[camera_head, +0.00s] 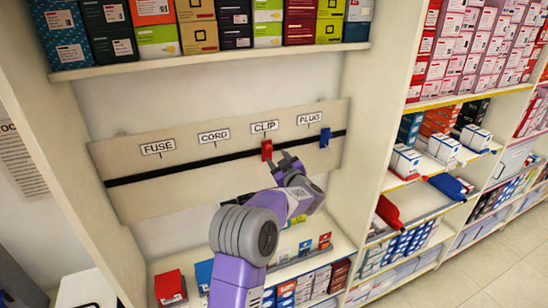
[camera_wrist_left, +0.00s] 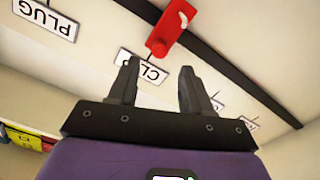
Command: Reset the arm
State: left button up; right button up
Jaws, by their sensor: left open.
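My left arm reaches up from the bottom of the head view, and its gripper (camera_head: 284,160) is near the labelled board (camera_head: 205,185). The gripper is open, with nothing between its fingers in the left wrist view (camera_wrist_left: 160,75). A red clip-like piece (camera_head: 266,150) hangs on the board's black strip under the CLIP label (camera_head: 265,127), just left of the fingertips. In the left wrist view the red piece (camera_wrist_left: 166,33) lies beyond the fingers and looks apart from them. A blue piece (camera_head: 325,137) hangs under the PLUG label (camera_head: 309,118). My right gripper is out of view.
An upper shelf (camera_head: 210,62) holds several boxes above the board. A lower shelf (camera_head: 340,243) carries small boxes, including a red one (camera_head: 170,286). A side upright (camera_head: 385,110) stands to the right, with stocked shelves beyond. Open floor (camera_head: 490,275) shows at the lower right.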

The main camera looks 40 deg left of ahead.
pick_arm(q)
jog(key=shift+v, duration=1.05)
